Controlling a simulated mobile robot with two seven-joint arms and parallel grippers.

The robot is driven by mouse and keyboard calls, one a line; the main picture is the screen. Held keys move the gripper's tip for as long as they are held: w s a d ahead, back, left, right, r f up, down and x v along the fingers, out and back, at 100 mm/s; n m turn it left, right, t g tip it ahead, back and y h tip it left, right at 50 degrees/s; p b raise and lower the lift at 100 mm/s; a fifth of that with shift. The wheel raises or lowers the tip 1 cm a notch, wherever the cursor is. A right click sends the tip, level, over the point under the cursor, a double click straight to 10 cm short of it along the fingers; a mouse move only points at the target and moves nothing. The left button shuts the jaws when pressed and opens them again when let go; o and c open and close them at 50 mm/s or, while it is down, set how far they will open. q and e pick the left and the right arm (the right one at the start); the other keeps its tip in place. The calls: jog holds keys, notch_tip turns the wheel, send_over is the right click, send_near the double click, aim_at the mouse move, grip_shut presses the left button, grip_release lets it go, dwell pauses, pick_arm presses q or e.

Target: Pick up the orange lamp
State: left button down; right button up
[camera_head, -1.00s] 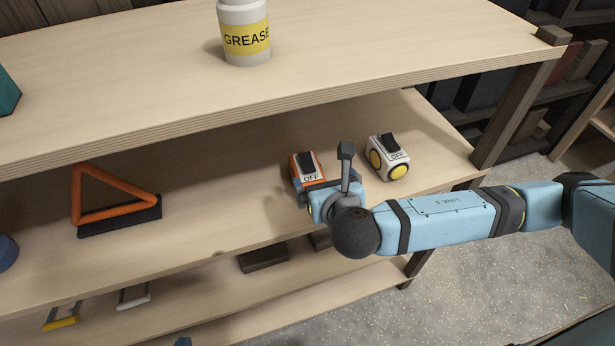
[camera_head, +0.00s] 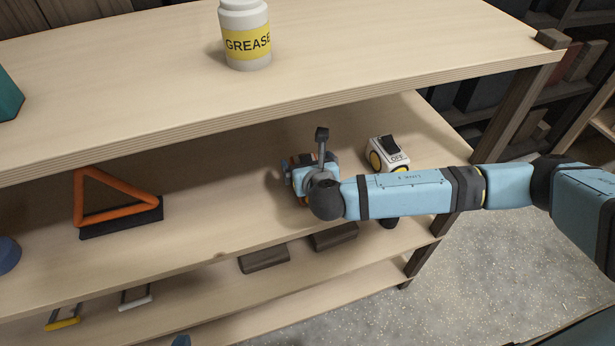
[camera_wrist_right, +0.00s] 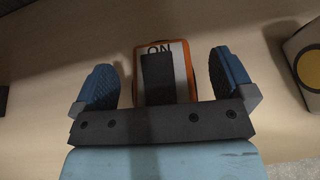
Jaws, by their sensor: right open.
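The orange lamp (camera_head: 301,159) is on the middle shelf, mostly hidden behind my right gripper (camera_head: 303,178) in the head view. In the right wrist view, the lamp (camera_wrist_right: 181,62) shows its orange rim, pale face, dark switch and "ON" label. There my right gripper (camera_wrist_right: 164,80) is open, with one blue-padded finger on each side of the lamp. Gaps show between the lamp and both fingers. A small blue piece (camera_head: 181,341) at the bottom edge of the head view may be my left gripper; its fingers cannot be made out.
A white-and-yellow lamp (camera_head: 394,150) stands close to the right, partly behind my right arm. The upper shelf (camera_head: 150,85) overhangs and holds a grease bottle (camera_head: 245,35). An orange triangular-handled tool (camera_head: 118,205) lies left. The shelf between it and the gripper is clear.

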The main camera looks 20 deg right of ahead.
jog(key=c, duration=1.3)
jog(key=shift+c, duration=0.6)
jog(key=shift+r, duration=0.15)
